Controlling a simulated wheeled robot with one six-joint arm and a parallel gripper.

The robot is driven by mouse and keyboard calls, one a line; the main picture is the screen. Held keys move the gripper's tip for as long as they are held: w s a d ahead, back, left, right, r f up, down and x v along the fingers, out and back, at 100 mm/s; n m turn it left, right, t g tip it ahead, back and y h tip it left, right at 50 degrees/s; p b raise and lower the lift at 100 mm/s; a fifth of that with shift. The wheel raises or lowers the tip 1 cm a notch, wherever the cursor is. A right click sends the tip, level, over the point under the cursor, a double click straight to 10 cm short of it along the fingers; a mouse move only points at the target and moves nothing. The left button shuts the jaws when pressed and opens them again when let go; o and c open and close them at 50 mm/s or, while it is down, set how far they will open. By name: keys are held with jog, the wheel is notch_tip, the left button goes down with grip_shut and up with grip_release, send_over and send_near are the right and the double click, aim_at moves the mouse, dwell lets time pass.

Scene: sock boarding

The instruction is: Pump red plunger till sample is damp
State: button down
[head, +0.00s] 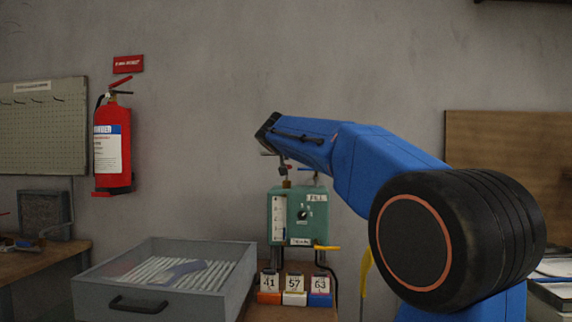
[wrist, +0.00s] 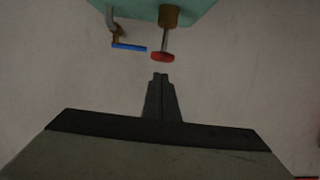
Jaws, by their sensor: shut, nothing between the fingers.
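The red plunger knob (wrist: 162,57) sits on a thin rod out of a brass collar (wrist: 169,16) on the green box. In the head view the green box (head: 277,232), with a dial and a pale gauge strip, stands on the bench below my arm's end. My gripper (wrist: 160,77) is shut and empty, its tips pointing toward the red knob with a small gap in the picture; contact is not visible. In the head view the fingers are small and hard to make out above the box. A grey-blue flat piece (head: 178,271) lies in the grey drawer; whether it is the sample or damp, I cannot tell.
A blue-handled lever (wrist: 128,46) is beside the plunger. A yellow lever (head: 327,248) sticks out right of the box. Numbered blocks (head: 294,298) stand in front. The grey drawer (head: 137,289) with slats is at left; a fire extinguisher (head: 113,150) hangs behind.

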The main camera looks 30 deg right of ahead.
jog(key=v, duration=0.7)
jog(key=shift+s+a, duration=0.15)
jog(key=shift+s, duration=0.2)
jog(key=shift+r, duration=0.1)
dwell(0.3)
